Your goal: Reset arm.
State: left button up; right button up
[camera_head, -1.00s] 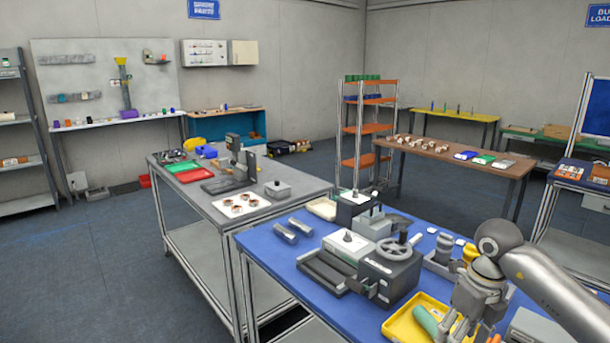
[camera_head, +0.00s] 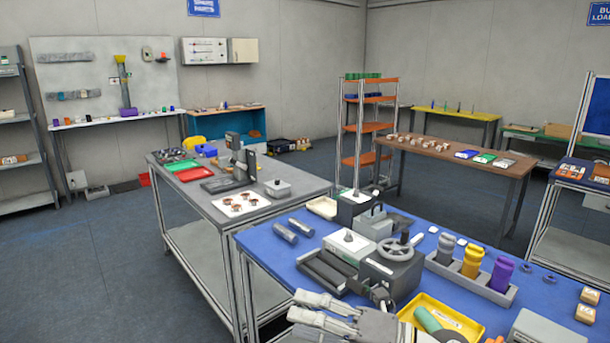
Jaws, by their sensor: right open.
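My right gripper (camera_head: 297,305) is at the bottom edge, its two fingers pointing left and apart with nothing between them. It is over the front edge of the blue table (camera_head: 262,240), in front of a grey machine with a handwheel (camera_head: 394,248). Right behind its wrist is a yellow tray (camera_head: 462,322) with a green cylinder (camera_head: 426,319) and a pale labelled item in it. The tray's left part is hidden. My left gripper is not in view.
A grey rack (camera_head: 444,268) holds a grey, a yellow (camera_head: 472,260) and a purple (camera_head: 502,273) cylinder. Small tan boxes (camera_head: 586,313) and a grey box (camera_head: 545,328) are at the right. A grey workbench (camera_head: 212,212) stands behind left. The floor at left is clear.

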jog(key=w+d+r+m+t+h, duration=0.1)
jog(key=w+d+m+t+h, duration=0.1)
jog(key=d+m+t+h, duration=0.6)
jog(key=w+d+m+t+h, duration=0.1)
jog(key=w+d+m+t, duration=0.15)
jog(key=m+t, duration=0.65)
jog(key=s+d+f+m+g+h, duration=0.3)
jog(key=d+f+m+g+h, duration=0.15)
jog(key=f+m, duration=0.25)
jog(key=s+d+f+m+g+h, duration=0.3)
jog(key=d+f+m+g+h, duration=0.15)
jog(key=f+m, duration=0.3)
jog(key=s+f+m+g, duration=0.2)
jog(key=s+f+g, duration=0.3)
jog(key=s+f, duration=0.5)
jog(key=s+f+m+g, duration=0.2)
jog(key=s+f+g, duration=0.3)
jog(key=s, duration=0.8)
notch_tip(320, 180, down, 26)
jog(key=s+g, duration=0.1)
jog(key=g, duration=0.1)
jog(key=s+d+f, duration=0.1)
jog(key=s+f, duration=0.7)
jog(key=s+d+f, duration=0.2)
jog(key=s+f, duration=0.6)
jog(key=s, duration=0.1)
jog(key=shift+d+n+g, duration=0.3)
jog(key=shift+n+g, duration=0.1)
jog(key=shift+n, duration=0.05)
jog(key=shift+f, duration=0.1)
